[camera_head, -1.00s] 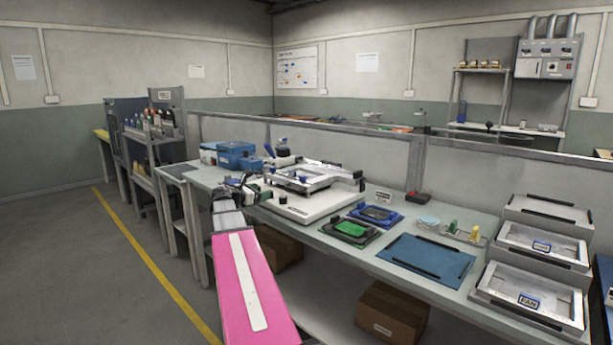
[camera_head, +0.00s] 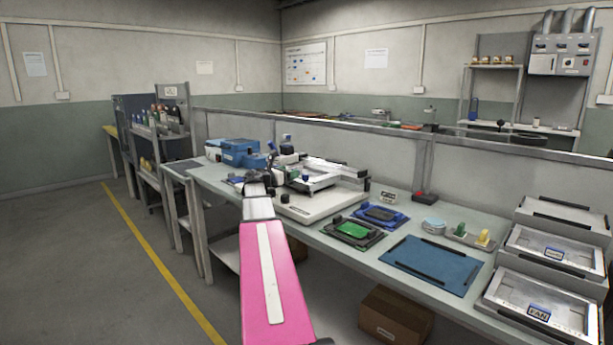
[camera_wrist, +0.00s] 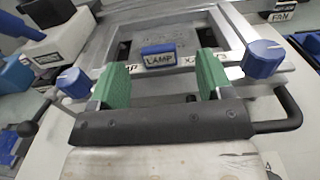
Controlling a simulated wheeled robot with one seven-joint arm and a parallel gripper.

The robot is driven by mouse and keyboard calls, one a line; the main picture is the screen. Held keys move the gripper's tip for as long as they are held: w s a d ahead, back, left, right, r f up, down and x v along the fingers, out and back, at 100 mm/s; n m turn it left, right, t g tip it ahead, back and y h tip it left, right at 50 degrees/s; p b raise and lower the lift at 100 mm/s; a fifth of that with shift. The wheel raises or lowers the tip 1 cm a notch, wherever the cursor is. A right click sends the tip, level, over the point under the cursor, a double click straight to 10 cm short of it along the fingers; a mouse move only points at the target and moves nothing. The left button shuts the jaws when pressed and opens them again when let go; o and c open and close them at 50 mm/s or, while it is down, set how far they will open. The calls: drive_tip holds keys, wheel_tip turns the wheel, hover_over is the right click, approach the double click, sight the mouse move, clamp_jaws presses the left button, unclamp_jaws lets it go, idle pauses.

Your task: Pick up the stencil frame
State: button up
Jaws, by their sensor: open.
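A grey metal stencil frame (camera_wrist: 225,40) with a blue LAMP tag (camera_wrist: 158,58) lies in the white printer, between two blue knobs. In the head view the frame (camera_head: 318,178) shows on top of the white printer base (camera_head: 310,207). My gripper (camera_wrist: 161,76) is open, its two green fingers either side of the tag in the wrist view. Nothing is held between them. I cannot tell whether the fingers touch the frame. In the head view my gripper (camera_head: 262,180) is at the left side of the printer, partly hidden by my arm.
More frames stand stacked at the bench's right end, one tagged FAN (camera_head: 538,312). A blue mat (camera_head: 432,265), a green board in a black holder (camera_head: 352,231) and a blue holder (camera_head: 381,214) lie between. Blue boxes (camera_head: 238,152) stand behind left. A partition runs along the back.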

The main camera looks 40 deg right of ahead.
drive_tip(key=d, duration=0.4)
drive_tip(key=shift+w+d, duration=0.15)
drive_tip(key=shift+w, duration=0.15)
drive_tip(key=shift+r, duration=0.1)
drive_tip(key=c, duration=1.2)
drive_tip(key=shift+o, duration=0.2)
